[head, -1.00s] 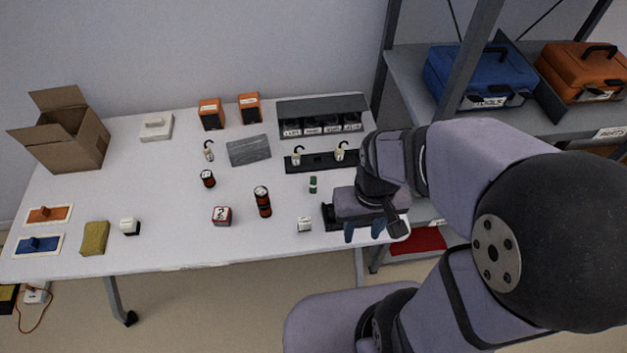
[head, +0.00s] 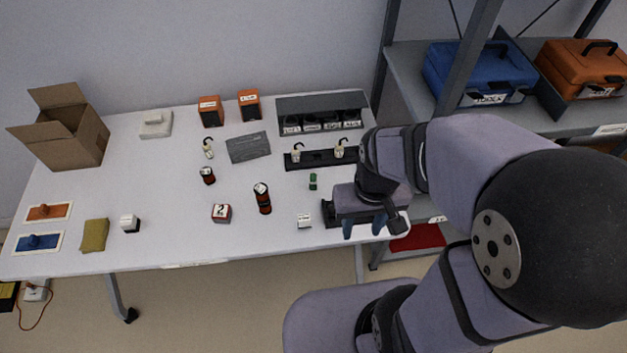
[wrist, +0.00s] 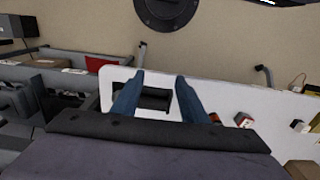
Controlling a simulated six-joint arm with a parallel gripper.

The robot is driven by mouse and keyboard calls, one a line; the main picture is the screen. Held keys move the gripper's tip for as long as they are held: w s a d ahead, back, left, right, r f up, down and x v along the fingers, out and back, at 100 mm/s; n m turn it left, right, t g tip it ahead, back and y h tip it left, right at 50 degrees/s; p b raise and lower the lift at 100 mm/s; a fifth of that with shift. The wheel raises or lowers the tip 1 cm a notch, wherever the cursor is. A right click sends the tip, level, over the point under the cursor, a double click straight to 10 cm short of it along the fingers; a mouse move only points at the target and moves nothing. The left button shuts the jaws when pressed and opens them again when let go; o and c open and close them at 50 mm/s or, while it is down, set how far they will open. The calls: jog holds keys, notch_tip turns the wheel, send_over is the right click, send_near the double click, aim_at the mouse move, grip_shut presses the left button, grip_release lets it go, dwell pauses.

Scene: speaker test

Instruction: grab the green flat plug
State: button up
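A small green piece (head: 313,182), which looks like the green flat plug, stands on the white table (head: 170,235) right of centre. It is too small to make out its shape well. My gripper (head: 363,227) is at the table's front right corner, to the right of and nearer than the green piece, and apart from it. Its two blue fingers are spread with nothing between them; they also show apart in the wrist view (wrist: 157,88). I cannot pick out the green piece in the wrist view.
A dark tray (head: 330,214) sits beside my gripper, partly hidden by it. A white block (head: 304,221) and a red-black cylinder (head: 263,199) stand to the left. A black rack (head: 320,161) with hooked pieces is behind the green piece. A grey shelf (head: 405,65) rises at right.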

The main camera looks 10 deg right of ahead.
jog(key=n+t+y+b, duration=0.1)
jog(key=t+y+b, duration=0.2)
jog(key=t+b, duration=1.05)
send_over(313, 184)
jog(key=s+a+b, duration=0.4)
jog(key=s+a, duration=0.1)
jog(key=s, duration=0.1)
notch_tip(313, 184, down, 8)
jog(key=g, duration=0.5)
jog(key=d+f+m+t+h+b, duration=0.1)
jog(key=b, duration=0.3)
jog(key=w+d+f+t+h+b, duration=0.1)
jog(key=t+h+b, duration=0.1)
jog(key=b, duration=0.3)
jog(key=w+d+f+m+t+h+b, duration=0.1)
jog(key=f+t+b, duration=0.1)
jog(key=b, duration=0.2)
jog(key=shift+w+d+m, duration=0.1)
jog(key=shift+w+m, duration=0.05)
jog(key=shift+m, duration=0.15)
jog(key=shift+s+d+f+h+b, duration=0.25)
jog(key=shift+d+h+b, duration=0.3)
jog(key=shift+h, duration=0.15)
jog(key=shift+w, duration=0.1)
jog(key=shift+p+x, duration=0.4)
jog(key=shift+x, duration=0.35)
